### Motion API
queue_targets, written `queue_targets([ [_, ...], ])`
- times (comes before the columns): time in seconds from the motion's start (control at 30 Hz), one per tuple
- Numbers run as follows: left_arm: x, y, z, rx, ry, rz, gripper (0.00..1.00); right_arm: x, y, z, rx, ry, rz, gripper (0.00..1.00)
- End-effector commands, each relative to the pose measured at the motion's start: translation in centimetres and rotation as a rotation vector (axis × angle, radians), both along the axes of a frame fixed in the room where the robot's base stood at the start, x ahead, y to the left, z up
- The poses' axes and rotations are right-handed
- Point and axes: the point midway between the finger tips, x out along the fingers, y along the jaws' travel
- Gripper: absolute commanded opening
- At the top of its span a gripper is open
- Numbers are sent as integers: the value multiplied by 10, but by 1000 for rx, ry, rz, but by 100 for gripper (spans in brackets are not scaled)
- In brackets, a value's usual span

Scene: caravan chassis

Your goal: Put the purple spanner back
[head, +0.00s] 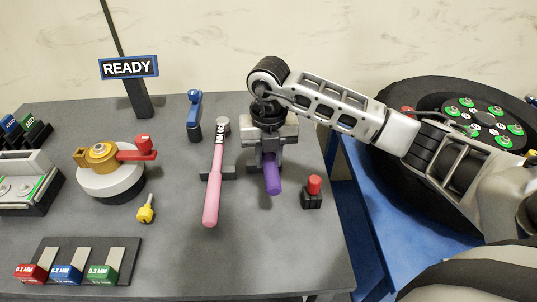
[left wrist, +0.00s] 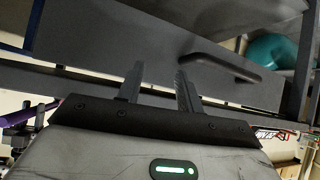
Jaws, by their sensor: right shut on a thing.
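The purple spanner (head: 273,179) is at the right part of the grey table in the head view, its purple handle pointing toward the near edge. My right gripper (head: 270,150) comes down over it from above and is shut on it. The gripper hides the spanner's far end, and I cannot tell whether the spanner touches a holder or the table. My left gripper shows in the left wrist view (left wrist: 158,88), its two fingers apart with nothing between them. It is outside the head view.
A pink-handled tool (head: 213,185) lies on a dark holder just left of the spanner. A red-topped block (head: 313,193) stands to the right. A blue tool (head: 194,116), a READY sign (head: 129,67) and a yellow key (head: 146,209) are further left. A wheel (head: 470,115) stands at the right.

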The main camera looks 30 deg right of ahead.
Motion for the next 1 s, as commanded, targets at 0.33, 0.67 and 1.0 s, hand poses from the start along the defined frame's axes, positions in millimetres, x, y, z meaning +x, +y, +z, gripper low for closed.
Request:
queue_targets([
  [0.33,1,0,-3,-3,-5,0,36,0,1,-5,-3,-12,1,0],
  [0.67,-2,-3,-17,-11,3,-7,36,0,0,-33,-3,-12,1,0],
  [1.0,2,-7,-20,-47,-23,-4,36,0,0,-61,-3,-12,1,0],
])
